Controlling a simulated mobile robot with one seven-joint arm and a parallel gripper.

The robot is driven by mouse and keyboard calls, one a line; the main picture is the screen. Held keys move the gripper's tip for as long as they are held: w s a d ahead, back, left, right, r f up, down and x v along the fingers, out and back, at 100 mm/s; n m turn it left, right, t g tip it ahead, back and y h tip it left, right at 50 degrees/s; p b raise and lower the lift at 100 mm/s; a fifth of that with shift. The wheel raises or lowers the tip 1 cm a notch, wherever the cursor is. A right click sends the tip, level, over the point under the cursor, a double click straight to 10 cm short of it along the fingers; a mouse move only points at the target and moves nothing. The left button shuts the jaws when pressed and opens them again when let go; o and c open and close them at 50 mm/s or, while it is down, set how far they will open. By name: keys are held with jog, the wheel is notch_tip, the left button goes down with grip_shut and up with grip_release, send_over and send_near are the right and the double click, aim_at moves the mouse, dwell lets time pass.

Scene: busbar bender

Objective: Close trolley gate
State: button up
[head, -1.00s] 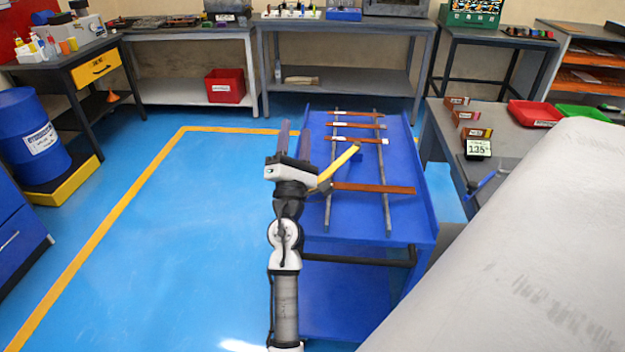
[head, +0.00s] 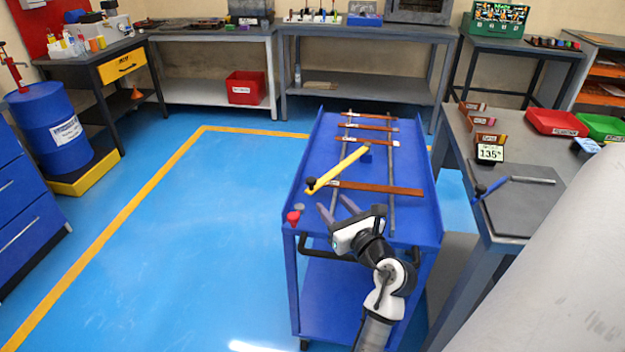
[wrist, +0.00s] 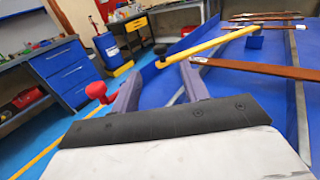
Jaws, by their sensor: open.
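The blue trolley (head: 303,262) stands in front of me. Its yellow gate bar (head: 338,168) runs diagonally over the top, from a small blue block (head: 366,148) to a black knob near the left edge. The bar also shows in the wrist view (wrist: 205,45), its black knob (wrist: 160,49) beyond my fingers. A red knob (head: 293,217) sits at the trolley's near left corner; in the wrist view it (wrist: 97,90) is left of my fingers. My gripper (head: 337,207) is open and empty over the trolley's near end, apart from the bar.
Several copper-coloured bars (head: 376,188) lie across two grey rails (head: 392,205) on the trolley. A bench (head: 515,205) with red and green bins stands at the right. A blue drum (head: 55,128) stands at the left. The blue floor left of the trolley is clear.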

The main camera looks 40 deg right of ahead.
aim_at(314, 182)
jog(key=w, duration=0.4)
jog(key=w+d+p, duration=0.1)
jog(key=w, duration=0.2)
jog(key=w+d, duration=0.1)
jog(key=w, duration=0.3)
jog(key=shift+w+d+p, duration=0.15)
jog(key=shift+w+p, duration=0.2)
jog(key=shift+p, duration=0.05)
grip_shut()
